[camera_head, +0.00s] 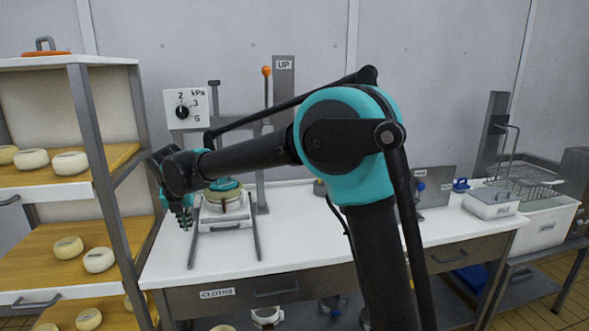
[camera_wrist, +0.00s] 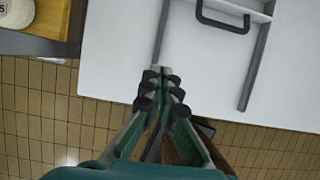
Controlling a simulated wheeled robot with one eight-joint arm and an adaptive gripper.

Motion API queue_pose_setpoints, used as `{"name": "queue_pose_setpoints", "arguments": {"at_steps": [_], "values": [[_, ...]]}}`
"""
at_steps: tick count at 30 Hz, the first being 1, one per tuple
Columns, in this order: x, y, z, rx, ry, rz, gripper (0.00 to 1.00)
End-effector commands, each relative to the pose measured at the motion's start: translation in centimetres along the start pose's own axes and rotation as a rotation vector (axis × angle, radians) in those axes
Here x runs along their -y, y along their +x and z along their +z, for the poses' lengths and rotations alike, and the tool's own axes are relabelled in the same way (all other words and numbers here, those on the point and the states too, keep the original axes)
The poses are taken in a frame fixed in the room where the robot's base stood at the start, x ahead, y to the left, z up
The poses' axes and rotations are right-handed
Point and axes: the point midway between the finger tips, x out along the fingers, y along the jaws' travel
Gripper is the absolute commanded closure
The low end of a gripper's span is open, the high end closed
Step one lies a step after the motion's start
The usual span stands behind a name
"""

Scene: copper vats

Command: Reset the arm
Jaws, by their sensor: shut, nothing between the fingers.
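My gripper (camera_head: 183,217) is at the left end of my raised arm, in front of the cheese press on the white table (camera_head: 300,250). It points down and is a little above the table's front left part. In the wrist view my gripper (camera_wrist: 162,72) is shut, its fingertips together and empty, over the table's front edge with the tiled floor below. My arm (camera_head: 260,150) reaches left across the middle of the head view and hides part of the press.
A shelf rack (camera_head: 95,130) with several cheeses stands close left of my gripper. The press has a dial (camera_head: 183,110) and an orange-tipped lever (camera_head: 267,72). A white lidded box (camera_head: 490,203) and a wire basket (camera_head: 525,180) are at the right.

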Motion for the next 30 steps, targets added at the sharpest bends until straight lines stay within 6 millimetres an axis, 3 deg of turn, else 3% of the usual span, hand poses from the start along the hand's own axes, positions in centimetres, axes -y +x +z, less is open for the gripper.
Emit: {"name": "queue_pose_setpoints", "arguments": {"at_steps": [2, 10, 17, 23, 26, 30], "values": [[0.0, 0.0, 0.0, 0.000, 0.000, 0.000, 1.00], [4.0, 0.4, 0.1, -0.005, 0.179, -0.006, 1.00], [9.4, 1.0, -0.3, -0.009, 0.431, -0.016, 1.00], [16.4, 1.6, -1.7, -0.011, 0.774, -0.029, 1.00], [21.3, 2.0, -3.3, -0.009, 1.023, -0.038, 1.00], [29.3, 2.5, -7.3, 0.003, 1.478, -0.050, 1.00]]}}
